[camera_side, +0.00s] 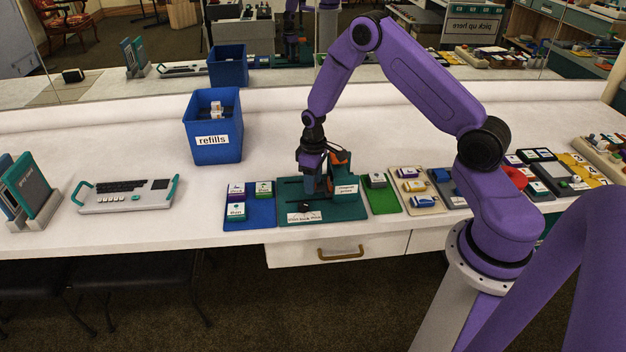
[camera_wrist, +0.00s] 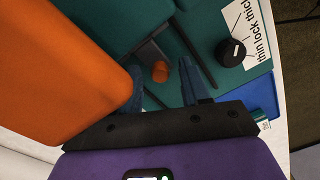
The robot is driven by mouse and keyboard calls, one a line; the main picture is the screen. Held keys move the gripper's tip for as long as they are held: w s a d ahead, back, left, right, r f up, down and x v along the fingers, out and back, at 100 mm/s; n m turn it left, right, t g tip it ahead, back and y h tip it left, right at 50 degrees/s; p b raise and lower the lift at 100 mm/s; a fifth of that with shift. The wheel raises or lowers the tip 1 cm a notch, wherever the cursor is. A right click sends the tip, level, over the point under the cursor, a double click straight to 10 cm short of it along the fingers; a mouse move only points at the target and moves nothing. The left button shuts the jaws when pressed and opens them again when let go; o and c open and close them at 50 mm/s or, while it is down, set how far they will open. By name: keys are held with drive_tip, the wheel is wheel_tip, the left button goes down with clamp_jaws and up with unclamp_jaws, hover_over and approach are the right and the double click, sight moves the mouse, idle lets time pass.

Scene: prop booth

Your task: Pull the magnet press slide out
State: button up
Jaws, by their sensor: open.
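The magnet press (camera_side: 345,208) has a teal base and an orange upper part (camera_side: 341,158), and stands near the table's front edge. In the wrist view the orange part (camera_wrist: 50,70) fills the left side. A small orange peg (camera_wrist: 160,71) shows near a grey bar on the teal base; it may belong to the slide, but I cannot tell. A black knob (camera_wrist: 230,50) sits beside a "thin lock thick" label. My gripper (camera_side: 309,190) points down over the base. In the wrist view its blue fingers (camera_wrist: 165,80) are apart, with the peg near the gap between their tips.
A blue mat (camera_side: 262,214) with several labelled blocks lies left of the press. A green mat (camera_side: 383,204) and a beige tray (camera_side: 430,205) lie to its right. A blue "refills" bin (camera_side: 213,150) stands behind left. A keyboard-like device (camera_side: 130,193) lies farther left.

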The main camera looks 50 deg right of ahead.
clamp_jaws()
drive_tip(key=shift+w+a, duration=1.7)
unclamp_jaws()
wheel_tip(320, 180, up, 18)
drive_tip(key=shift+d+f, duration=0.2)
drive_tip(key=shift+f, duration=0.05)
